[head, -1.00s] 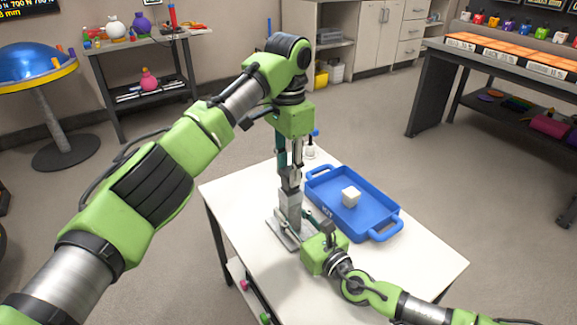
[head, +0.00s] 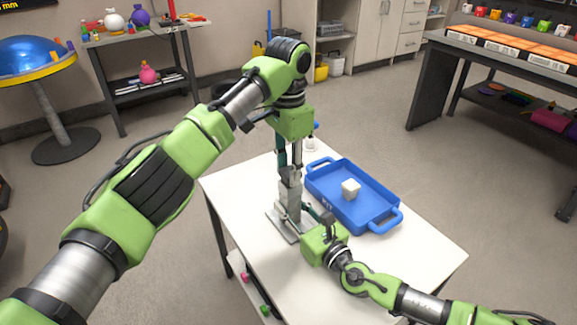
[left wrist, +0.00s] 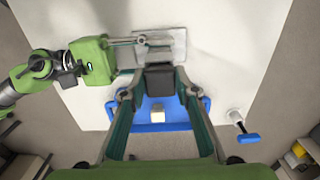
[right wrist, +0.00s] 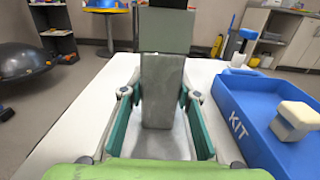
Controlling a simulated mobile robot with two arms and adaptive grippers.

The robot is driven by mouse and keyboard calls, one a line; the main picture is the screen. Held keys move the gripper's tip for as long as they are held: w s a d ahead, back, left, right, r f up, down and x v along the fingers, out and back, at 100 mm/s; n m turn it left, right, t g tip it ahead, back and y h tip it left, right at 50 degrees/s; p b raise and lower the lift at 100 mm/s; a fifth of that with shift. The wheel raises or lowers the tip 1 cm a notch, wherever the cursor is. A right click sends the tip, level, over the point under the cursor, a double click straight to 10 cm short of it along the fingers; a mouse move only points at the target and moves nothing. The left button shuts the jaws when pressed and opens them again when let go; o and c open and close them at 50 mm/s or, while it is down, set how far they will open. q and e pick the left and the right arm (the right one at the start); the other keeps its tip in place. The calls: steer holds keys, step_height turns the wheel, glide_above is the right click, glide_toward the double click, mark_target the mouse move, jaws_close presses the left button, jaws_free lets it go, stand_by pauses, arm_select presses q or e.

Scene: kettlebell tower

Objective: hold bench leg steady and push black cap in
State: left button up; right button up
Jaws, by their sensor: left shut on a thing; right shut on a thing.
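The grey bench leg (head: 291,205) stands upright on a flat metal plate (head: 275,222) on the white table. It also shows in the right wrist view (right wrist: 160,85). My right gripper (head: 305,212) is low beside the leg, its fingers (right wrist: 158,95) shut on the leg's two sides. My left gripper (head: 289,176) points straight down at the leg's top from above. In the left wrist view the black cap (left wrist: 159,78) is between its fingertips (left wrist: 156,86), which are shut on it. The join between cap and leg is hidden by the left fingers.
A blue tray (head: 374,222) marked KIT lies right of the leg, holding a pale block (head: 351,187). A small white item with a blue top (left wrist: 241,126) stands near the table's back edge. The table's (head: 410,268) front right is clear.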

arm_select(q)
steer(key=shift+f, duration=0.5)
steer(key=o, duration=1.3)
steer(key=shift+r, duration=2.45)
steer(key=shift+r, duration=0.1)
step_height(320, 180, up, 7)
steer(key=shift+r, duration=0.15)
